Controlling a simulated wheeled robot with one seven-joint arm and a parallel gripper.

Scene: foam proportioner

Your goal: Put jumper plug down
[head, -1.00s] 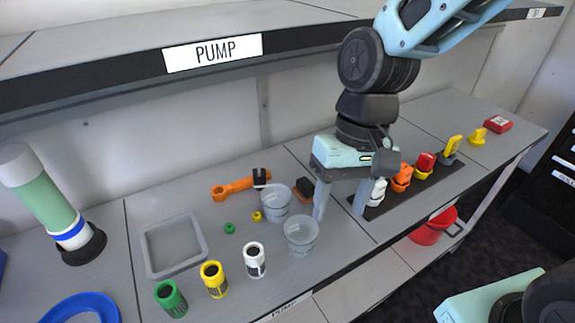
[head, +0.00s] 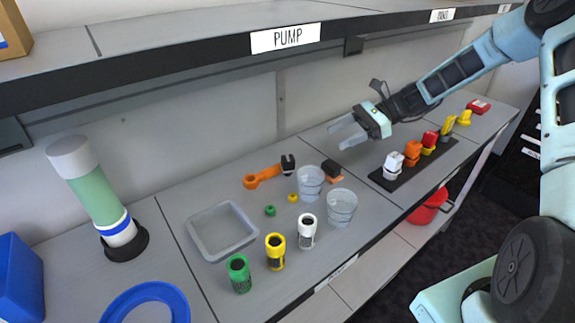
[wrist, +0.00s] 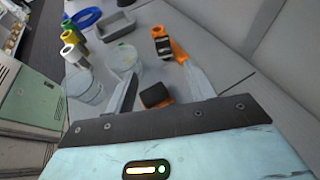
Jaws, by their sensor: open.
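My gripper (head: 350,133) is open and empty, raised over the back of the bench with its fingers toward the left. Both spread fingers (wrist: 160,78) show in the wrist view, with nothing between the tips. No piece is labelled as the jumper plug. A white plug-like piece (head: 393,164) stands upright at the near left end of a black strip (head: 418,166), below and right of my gripper. Orange (head: 412,152), red (head: 430,141) and yellow (head: 447,127) pieces stand behind it in a row. A black and orange block (head: 331,169) lies on the bench; it also shows in the wrist view (wrist: 156,96).
Two clear beakers (head: 342,208) (head: 310,182), an orange wrench-like tool (head: 265,176), a grey tray (head: 223,230) and white (head: 307,231), yellow (head: 275,252) and green (head: 239,274) cylinders stand left. The shelf edge (head: 215,58) overhangs behind. A red bucket (head: 430,206) is below.

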